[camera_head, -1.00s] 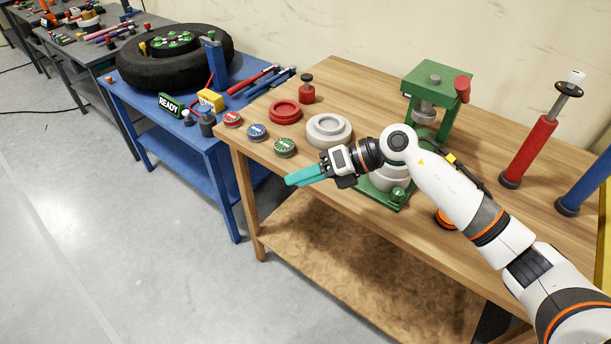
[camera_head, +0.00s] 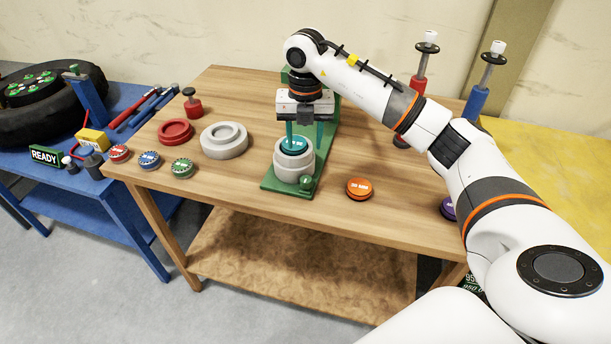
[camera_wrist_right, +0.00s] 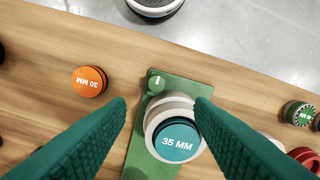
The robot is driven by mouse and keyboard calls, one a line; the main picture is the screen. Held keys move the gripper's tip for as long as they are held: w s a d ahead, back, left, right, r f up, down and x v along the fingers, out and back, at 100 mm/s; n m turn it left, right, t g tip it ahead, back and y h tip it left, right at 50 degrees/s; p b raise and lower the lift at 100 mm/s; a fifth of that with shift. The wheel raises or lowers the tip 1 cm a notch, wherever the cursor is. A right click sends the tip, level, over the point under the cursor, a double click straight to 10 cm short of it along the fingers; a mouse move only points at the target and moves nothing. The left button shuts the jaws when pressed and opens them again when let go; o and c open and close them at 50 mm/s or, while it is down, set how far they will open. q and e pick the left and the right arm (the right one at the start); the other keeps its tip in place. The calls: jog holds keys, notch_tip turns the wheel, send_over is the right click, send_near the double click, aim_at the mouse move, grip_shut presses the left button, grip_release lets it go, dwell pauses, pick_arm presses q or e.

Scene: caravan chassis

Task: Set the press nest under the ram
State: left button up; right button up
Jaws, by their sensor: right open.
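The green press stands on the wooden table, with my right arm covering most of its upper part and ram in the head view. A pale grey stepped cylinder, likely the press nest (camera_head: 293,172), stands upright on the press's green base plate (camera_head: 272,184), toward its front. A teal disc marked 35 MM (camera_wrist_right: 178,141) sits in its top. My right gripper (camera_head: 304,144) points down over the cylinder, open, with its teal fingers apart. In the wrist view the disc lies nearer the right-hand finger; I cannot tell whether it is touched. My left gripper is out of view.
A loose pale grey ring (camera_head: 224,141) and a red ring (camera_head: 175,132) lie left of the press. Red, blue and green discs line the left edge. An orange disc (camera_head: 359,189) lies right of the base. Red and blue upright tools (camera_head: 478,101) stand at the back right.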

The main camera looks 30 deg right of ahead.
aim_at(306, 178)
jog(key=f+p, duration=0.1)
jog(key=f, duration=0.5)
jog(key=f+p, duration=0.2)
jog(key=f, duration=0.4)
jog(key=shift+d, duration=0.2)
jog(key=shift+r, duration=0.1)
jog(key=shift+c, duration=0.3)
grip_shut()
